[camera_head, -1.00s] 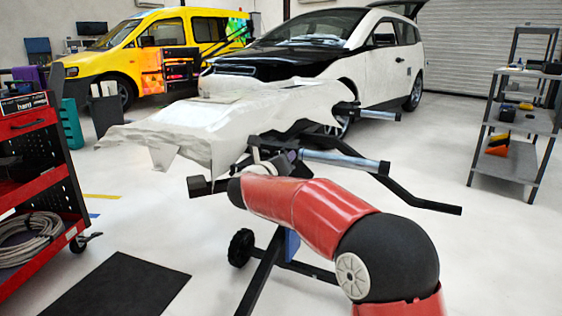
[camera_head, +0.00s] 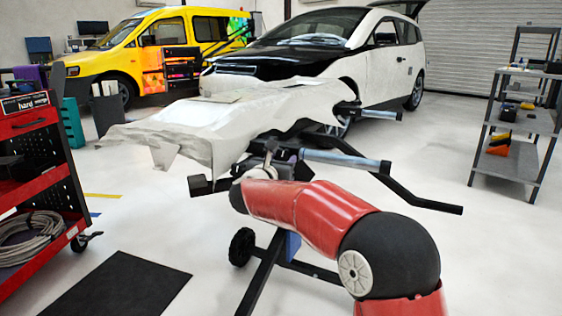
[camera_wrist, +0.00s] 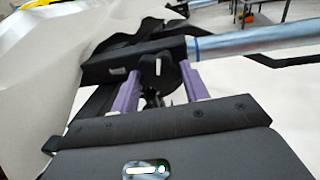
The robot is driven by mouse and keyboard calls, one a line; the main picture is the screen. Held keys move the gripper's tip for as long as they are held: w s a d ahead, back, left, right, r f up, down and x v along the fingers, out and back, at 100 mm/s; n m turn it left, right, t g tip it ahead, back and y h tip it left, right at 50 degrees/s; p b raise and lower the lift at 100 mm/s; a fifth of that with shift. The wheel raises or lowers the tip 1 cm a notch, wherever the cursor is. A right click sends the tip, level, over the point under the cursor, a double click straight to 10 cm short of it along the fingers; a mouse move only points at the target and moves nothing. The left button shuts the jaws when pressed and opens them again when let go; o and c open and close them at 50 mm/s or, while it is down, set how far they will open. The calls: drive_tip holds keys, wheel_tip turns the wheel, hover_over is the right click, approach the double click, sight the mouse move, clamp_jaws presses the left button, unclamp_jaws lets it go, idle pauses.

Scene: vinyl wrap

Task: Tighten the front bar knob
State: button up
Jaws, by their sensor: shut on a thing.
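In the wrist view the black front bar knob (camera_wrist: 165,75), with a pale mark on its face, sits below a black clamp block. The silver front bar (camera_wrist: 250,40) runs from that block to the right; it also shows in the head view (camera_head: 345,159). My gripper (camera_wrist: 158,75) has its two purple fingers on either side of the knob and is shut on it. In the head view my arm and the stand parts hide the knob, and the fingers cannot be made out clearly.
A white-wrapped panel (camera_head: 190,118) lies on the black wheeled stand (camera_head: 262,262), close to my wrist. A black bar end (camera_head: 425,203) juts right. A red tool cart (camera_head: 35,175) stands left, a grey shelf (camera_head: 515,120) right. Floor between stand and shelf is clear.

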drive_tip(key=shift+f, duration=0.1)
drive_tip(key=o, duration=1)
drive_tip(key=shift+c, duration=0.2)
drive_tip(key=v, duration=0.8)
